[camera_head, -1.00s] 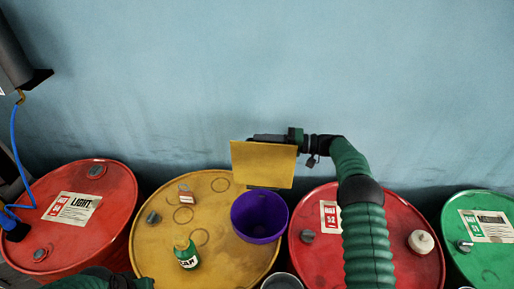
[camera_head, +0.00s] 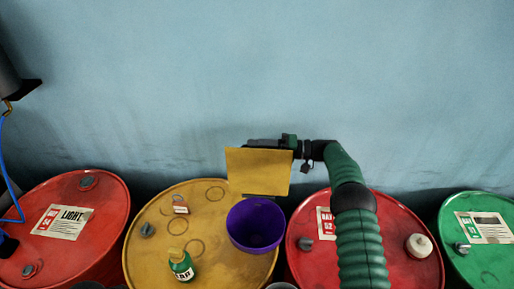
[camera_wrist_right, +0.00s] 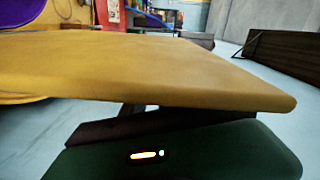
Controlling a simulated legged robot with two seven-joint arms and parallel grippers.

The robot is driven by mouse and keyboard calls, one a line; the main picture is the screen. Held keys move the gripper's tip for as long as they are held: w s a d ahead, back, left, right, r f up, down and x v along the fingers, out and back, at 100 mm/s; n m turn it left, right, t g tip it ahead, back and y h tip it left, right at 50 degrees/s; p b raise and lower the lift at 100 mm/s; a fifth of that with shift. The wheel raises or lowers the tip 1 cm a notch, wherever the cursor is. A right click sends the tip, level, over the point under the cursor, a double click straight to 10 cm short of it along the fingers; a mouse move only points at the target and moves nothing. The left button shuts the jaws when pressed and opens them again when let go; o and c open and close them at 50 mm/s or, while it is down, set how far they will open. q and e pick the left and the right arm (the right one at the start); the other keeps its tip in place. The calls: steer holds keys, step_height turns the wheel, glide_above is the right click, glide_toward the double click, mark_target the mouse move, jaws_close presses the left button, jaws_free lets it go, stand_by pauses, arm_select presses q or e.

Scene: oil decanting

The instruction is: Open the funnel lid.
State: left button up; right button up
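The purple funnel (camera_head: 255,226) sits on the yellow barrel at its right side, its bowl facing up and uncovered. The yellow flat lid (camera_head: 258,172) stands raised behind the bowl, its face toward me. My right gripper (camera_head: 270,143) is at the lid's top edge, on its far side. The lid hides part of the fingers. In the right wrist view the lid (camera_wrist_right: 150,70) spans the frame just above my dark gripper (camera_wrist_right: 140,125); whether the fingers pinch anything does not show. My left gripper is out of view.
The yellow barrel (camera_head: 145,262) also bears a small green bottle (camera_head: 181,265) and a small tagged item (camera_head: 181,206). Red barrels (camera_head: 105,225) flank it, the right one partly behind my right arm. A green barrel (camera_head: 490,262) stands far right. A blue wall (camera_head: 420,80) rises behind.

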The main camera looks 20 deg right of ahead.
steer(key=b+v, duration=0.3)
steer(key=v, duration=0.9)
steer(key=shift+b, duration=0.35)
steer(key=shift+w+f, duration=0.1)
steer(key=shift+w, duration=0.05)
